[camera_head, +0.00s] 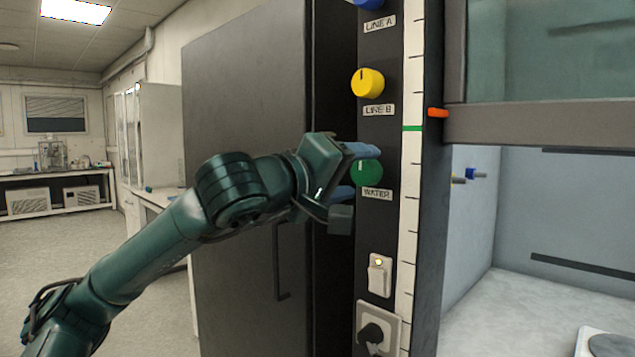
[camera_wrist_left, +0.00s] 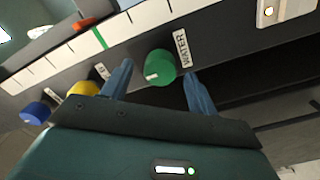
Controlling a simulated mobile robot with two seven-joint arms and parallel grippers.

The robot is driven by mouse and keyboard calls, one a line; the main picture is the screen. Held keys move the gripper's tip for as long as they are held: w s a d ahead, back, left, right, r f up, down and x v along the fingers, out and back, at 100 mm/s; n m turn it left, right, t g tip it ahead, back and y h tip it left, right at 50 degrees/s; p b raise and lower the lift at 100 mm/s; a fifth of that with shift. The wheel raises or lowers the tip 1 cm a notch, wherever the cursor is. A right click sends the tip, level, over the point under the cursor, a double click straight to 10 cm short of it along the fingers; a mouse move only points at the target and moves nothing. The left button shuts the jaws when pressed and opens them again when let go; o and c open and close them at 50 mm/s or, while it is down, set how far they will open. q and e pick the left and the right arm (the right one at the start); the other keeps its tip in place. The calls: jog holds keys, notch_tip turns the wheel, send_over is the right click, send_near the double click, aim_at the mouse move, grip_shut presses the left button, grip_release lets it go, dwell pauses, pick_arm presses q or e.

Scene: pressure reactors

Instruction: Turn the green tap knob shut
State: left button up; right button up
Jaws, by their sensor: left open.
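The green tap knob (camera_head: 367,173) sits on the dark panel above the label WATER (camera_head: 377,194). In the left wrist view the green knob (camera_wrist_left: 160,67) shows a white mark on its rim. My left gripper (camera_head: 352,172) is at the knob, its blue fingers partly covering it. In the left wrist view the open fingers of the left gripper (camera_wrist_left: 160,88) lie on either side of the knob, with gaps visible. Whether the fingertips reach past the knob's face I cannot tell. My right gripper is not in view.
A yellow knob (camera_head: 367,82) labelled LINE B and a blue knob (camera_head: 369,3) labelled LINE A sit above. Below are a switch (camera_head: 380,275) and a plugged socket (camera_head: 377,330). A fume hood sash (camera_head: 540,125) is at right, a dark cabinet door (camera_head: 250,120) at left.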

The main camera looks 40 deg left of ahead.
pick_arm(q)
jog(key=s+b, duration=0.3)
jog(key=s, duration=0.7)
jog(key=shift+s+a, duration=0.3)
jog(key=shift+a, duration=0.1)
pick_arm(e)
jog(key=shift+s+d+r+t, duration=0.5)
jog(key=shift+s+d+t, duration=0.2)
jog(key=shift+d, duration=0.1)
